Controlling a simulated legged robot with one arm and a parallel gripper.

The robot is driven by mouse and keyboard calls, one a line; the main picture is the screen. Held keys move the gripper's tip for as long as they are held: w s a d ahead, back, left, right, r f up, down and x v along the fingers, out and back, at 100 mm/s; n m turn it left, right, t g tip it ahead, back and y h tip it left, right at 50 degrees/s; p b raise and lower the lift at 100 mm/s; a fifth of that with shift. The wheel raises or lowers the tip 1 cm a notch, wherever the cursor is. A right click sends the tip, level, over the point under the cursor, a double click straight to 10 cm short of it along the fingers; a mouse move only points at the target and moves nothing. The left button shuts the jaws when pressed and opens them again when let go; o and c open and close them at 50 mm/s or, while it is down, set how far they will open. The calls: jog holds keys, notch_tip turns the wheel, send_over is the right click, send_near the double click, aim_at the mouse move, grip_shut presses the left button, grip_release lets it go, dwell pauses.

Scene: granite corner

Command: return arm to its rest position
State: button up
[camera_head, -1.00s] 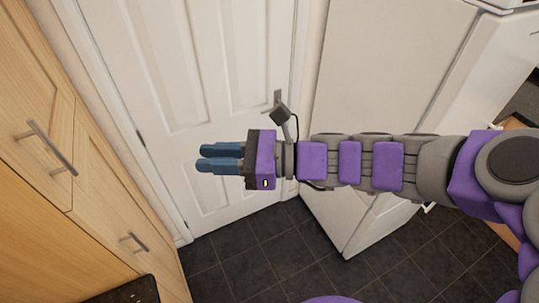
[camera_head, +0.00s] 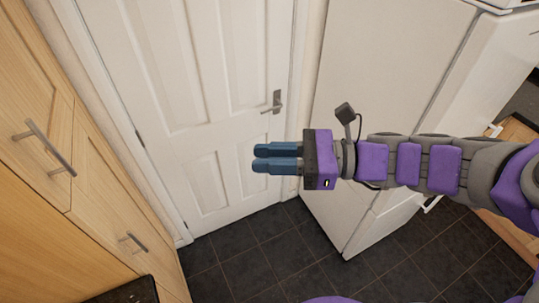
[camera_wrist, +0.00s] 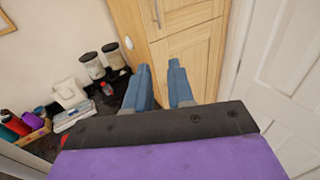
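My gripper (camera_head: 256,159) is held out to the left in the head view, in front of the white door and the fridge side. Its two blue fingers are parallel with a narrow gap between them. In the wrist view the fingers (camera_wrist: 160,76) stand apart, with the wooden cupboard showing between them and nothing held. My arm reaches in from the right edge of the head view, nearly level across the picture.
The white door (camera_head: 215,110) has a metal handle (camera_head: 276,103). Wooden cupboards (camera_head: 60,190) line the left. The dark tiled floor (camera_head: 260,255) is clear. The wrist view shows jars (camera_wrist: 93,66) and a crate (camera_wrist: 32,132) on a worktop.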

jog(key=s+f+n+g+h+b, duration=0.2)
jog(key=s+f+n+h+b, duration=0.3)
jog(key=f, duration=0.4)
jog(key=s+f+n+g+h+b, duration=0.25)
jog(key=s+f+n, duration=0.25)
jog(key=s+f, duration=0.3)
jog(key=s+d+f+n+h+b, duration=0.2)
jog(key=d+f+n+h+b, duration=0.3)
jog(key=d+f+n+h, duration=0.4)
jog(key=d+f+t+h, duration=0.1)
jog(key=d+f, duration=0.1)
jog(key=d, duration=0.2)
jog(key=shift+s+d, duration=0.2)
jog(key=shift+s, duration=0.2)
